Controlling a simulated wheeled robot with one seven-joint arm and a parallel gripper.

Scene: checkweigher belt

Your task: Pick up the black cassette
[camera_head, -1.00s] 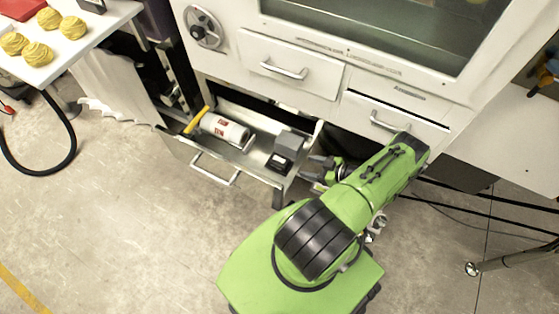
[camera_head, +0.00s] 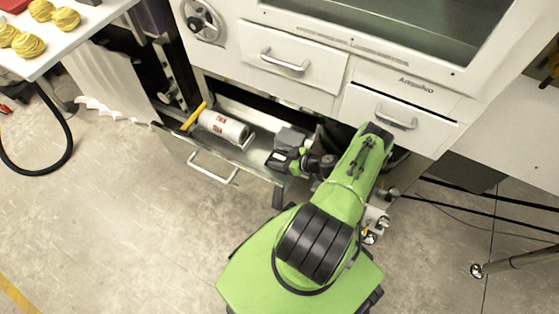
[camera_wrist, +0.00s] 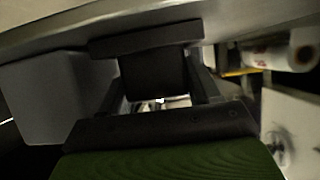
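The black cassette (camera_head: 276,161) lies in the right end of the open lower drawer (camera_head: 216,174), beside a grey box. My gripper (camera_head: 291,162) has reached over the drawer's right side and is at the cassette, partly covering it in the head view. In the wrist view, a dark block that looks like the cassette (camera_wrist: 152,72) is between the two fingers of my gripper (camera_wrist: 156,88). The fingers stand apart, one on each side of it. The picture is dark, and I cannot tell whether they touch it.
The grey box (camera_head: 290,138) stands close behind the cassette; it also shows in the wrist view (camera_wrist: 42,98). A white roll with red print (camera_head: 223,126) and a yellow-handled tool (camera_head: 194,117) lie further left. The closed drawer (camera_head: 292,62) is above.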

